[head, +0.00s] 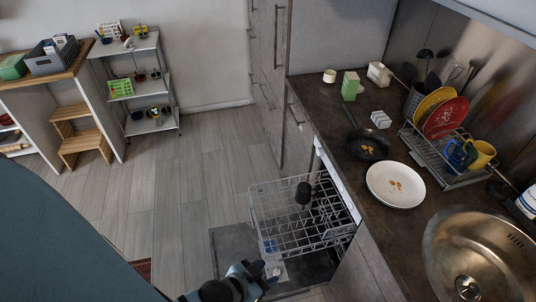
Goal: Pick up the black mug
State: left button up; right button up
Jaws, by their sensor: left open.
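A dark, mug-like object, which looks like the black mug (303,193), sits in the pulled-out wire dish rack (262,207) of the open dishwasher, toward the rack's far right part. Its handle is too small to make out. My left gripper (262,271) is at the bottom edge of the head view, over the open dishwasher door and in front of the rack. It is open, below the mug in the picture and clearly apart from it. My right gripper is not in view.
The counter right of the dishwasher holds a white plate (395,186), a black pan (368,145), a drying rack (463,178) with plates and mugs, and a sink (480,262). The open dishwasher door (228,245) juts out low. Floor (180,195) left of it is clear.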

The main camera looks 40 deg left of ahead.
aim_at(303, 195)
jog(key=u, duration=0.75)
jog(key=j+u, duration=0.25)
jog(key=j, duration=0.2)
jog(key=i+j+u, duration=0.25)
jog(key=j, duration=0.15)
jog(key=j+u, duration=0.25)
jog(key=j, duration=0.2)
jog(key=i, duration=0.05)
